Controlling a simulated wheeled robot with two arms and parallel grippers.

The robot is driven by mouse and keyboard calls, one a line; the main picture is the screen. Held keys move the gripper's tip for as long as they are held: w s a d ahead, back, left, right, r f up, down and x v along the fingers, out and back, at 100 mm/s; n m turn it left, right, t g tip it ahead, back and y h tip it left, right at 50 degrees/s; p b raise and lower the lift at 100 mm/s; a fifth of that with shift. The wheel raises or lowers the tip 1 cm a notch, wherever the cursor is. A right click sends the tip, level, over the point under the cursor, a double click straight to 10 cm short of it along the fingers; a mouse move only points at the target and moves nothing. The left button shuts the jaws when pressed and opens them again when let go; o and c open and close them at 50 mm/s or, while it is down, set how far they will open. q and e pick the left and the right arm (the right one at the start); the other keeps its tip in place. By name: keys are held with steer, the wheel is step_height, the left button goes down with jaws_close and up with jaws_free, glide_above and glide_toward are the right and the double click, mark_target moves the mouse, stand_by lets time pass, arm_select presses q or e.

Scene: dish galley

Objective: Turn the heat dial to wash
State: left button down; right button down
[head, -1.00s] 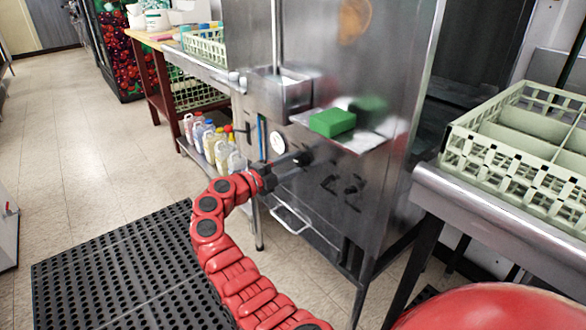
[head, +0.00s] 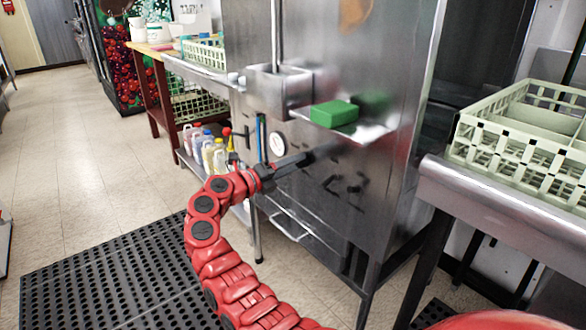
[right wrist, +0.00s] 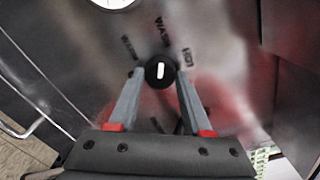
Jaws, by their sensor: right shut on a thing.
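The heat dial (right wrist: 160,71) is a small round black knob with a white mark, on the steel front of the dish machine (head: 345,85). In the right wrist view the mark points almost straight up, toward a blurred label that looks like WASH (right wrist: 162,30). Labels that look like WARM (right wrist: 128,47) and HOT (right wrist: 187,57) lie either side. My right gripper (right wrist: 160,80) is shut on the dial, one finger on each side of it. My left gripper is not in view.
A green sponge (head: 334,113) lies on a small steel ledge above the gripper. A round gauge (head: 277,143) is just left of it. A steel counter (head: 500,205) with a pale rack (head: 475,150) stands at right. A black mat (head: 110,275) covers the floor at left.

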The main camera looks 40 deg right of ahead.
stand_by(0.5)
steer(key=shift+c, duration=1.7)
jaws_free()
steer(key=shift+a, duration=0.1)
steer(key=s+a+p, duration=0.1)
steer(key=a+p, duration=0.2)
steer(key=a, duration=1.4)
steer(key=shift+s, duration=0.2)
